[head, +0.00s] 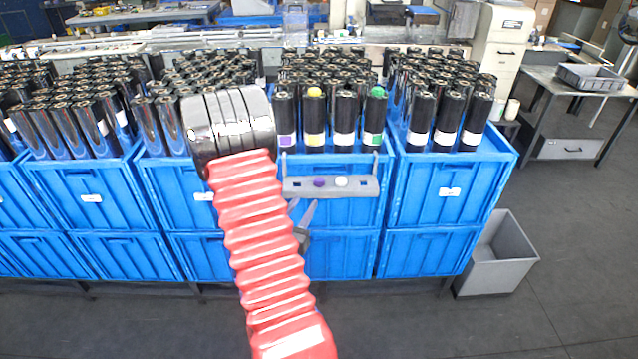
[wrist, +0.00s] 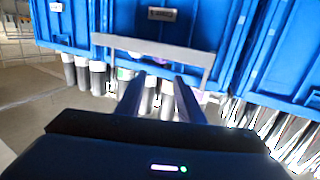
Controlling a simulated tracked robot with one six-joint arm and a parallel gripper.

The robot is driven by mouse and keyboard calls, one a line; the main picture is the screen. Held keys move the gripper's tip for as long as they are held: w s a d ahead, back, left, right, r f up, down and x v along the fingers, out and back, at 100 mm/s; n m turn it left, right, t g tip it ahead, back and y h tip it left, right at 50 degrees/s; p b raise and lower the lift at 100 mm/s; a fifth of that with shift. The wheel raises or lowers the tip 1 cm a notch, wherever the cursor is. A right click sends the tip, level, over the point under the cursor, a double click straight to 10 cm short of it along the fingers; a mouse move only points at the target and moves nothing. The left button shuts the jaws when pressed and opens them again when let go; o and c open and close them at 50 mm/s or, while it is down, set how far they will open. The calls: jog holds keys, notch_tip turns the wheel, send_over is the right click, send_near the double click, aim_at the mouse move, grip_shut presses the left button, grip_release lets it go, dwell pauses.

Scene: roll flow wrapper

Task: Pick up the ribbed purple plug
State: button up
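A small purple plug (head: 319,182) sits in the grey rack (head: 359,190) on the front of a blue crate, left of a white plug (head: 341,181). It is too small to make out its ribs. My gripper (head: 303,208) is just below the rack in the head view, partly hidden by my red arm. In the wrist view, my gripper's two fingers (wrist: 159,80) stand apart with nothing seen held between them.
Black rolls fill the blue crates (head: 446,185). One roll carries a yellow plug (head: 314,92), another a green plug (head: 377,91). Dark square openings flank the plugs in the rack. A grey bin (head: 497,262) stands on the floor at right. The floor in front is clear.

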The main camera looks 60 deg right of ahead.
aim_at(317, 183)
jog(key=d, duration=0.8)
jog(key=shift+w+d+f, duration=0.2)
jog(key=shift+w+f, duration=0.05)
jog(key=shift+w, duration=0.1)
jog(key=shift+w+d+f, duration=0.1)
jog(key=shift+w+d, duration=0.05)
jog(key=shift+d, duration=1.15)
jog(key=shift+w+d+f, duration=0.1)
jog(key=shift+d, duration=1.2)
jog(key=c, duration=0.7)
jog(key=shift+r, duration=5)
